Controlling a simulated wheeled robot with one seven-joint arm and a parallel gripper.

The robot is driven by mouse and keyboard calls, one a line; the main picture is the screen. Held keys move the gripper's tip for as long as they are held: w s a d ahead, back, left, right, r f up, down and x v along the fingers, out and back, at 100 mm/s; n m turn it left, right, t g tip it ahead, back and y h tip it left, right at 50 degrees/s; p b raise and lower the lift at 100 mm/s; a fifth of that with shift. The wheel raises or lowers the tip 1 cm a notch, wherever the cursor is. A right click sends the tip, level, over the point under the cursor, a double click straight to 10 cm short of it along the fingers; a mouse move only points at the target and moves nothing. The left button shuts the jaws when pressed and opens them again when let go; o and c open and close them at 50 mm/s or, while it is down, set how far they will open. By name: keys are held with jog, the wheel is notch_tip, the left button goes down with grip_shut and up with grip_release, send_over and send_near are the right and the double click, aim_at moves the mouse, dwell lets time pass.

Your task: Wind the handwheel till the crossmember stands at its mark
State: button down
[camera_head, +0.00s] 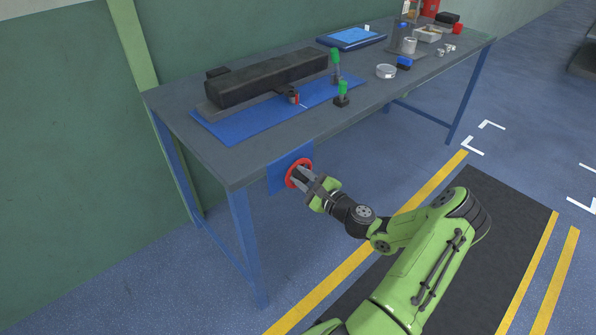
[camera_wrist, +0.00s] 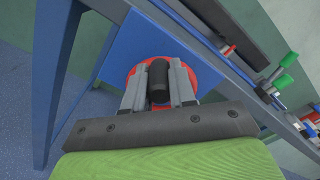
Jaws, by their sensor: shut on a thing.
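The red handwheel (camera_head: 292,181) is on a blue plate (camera_head: 276,180) at the front edge of the bench. It also shows in the wrist view (camera_wrist: 187,76). My gripper (camera_head: 303,178) is shut on the wheel's dark knob (camera_wrist: 158,82), which shows between the two fingers in the wrist view. The dark crossmember (camera_head: 265,78) lies along the back of the bench above a blue mat. A small dark block with a red part (camera_head: 294,97) stands by its front side. I cannot make out the mark clearly.
A blue tray (camera_head: 351,38), a round tin (camera_head: 386,71) and several small items occupy the bench's right part. A bench leg (camera_head: 248,245) stands left of the wheel.

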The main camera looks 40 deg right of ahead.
aim_at(311, 166)
jog(key=shift+d+r, duration=0.15)
jog(key=shift+d, duration=0.05)
jog(key=shift+d+r+p, duration=0.2)
jog(key=shift+d, duration=0.45)
jog(key=shift+d+r+p, duration=0.15)
jog(key=shift+d, duration=0.45)
jog(key=shift+f, duration=0.1)
jog(key=shift+d+f+b, duration=0.2)
jog(key=shift+d+f, duration=0.05)
jog(key=shift+d, duration=0.4)
jog(key=shift+d+f+b, duration=0.15)
jog(key=shift+d+f, duration=0.1)
jog(key=shift+d, duration=0.4)
jog(key=shift+d+f+b, duration=0.4)
jog(key=shift+f+b, duration=0.1)
jog(key=shift+f, duration=0.15)
jog(key=shift+d+f+b, duration=0.35)
jog(key=shift+f+b, duration=0.15)
jog(key=shift+f, duration=0.1)
jog(key=shift+r, duration=0.15)
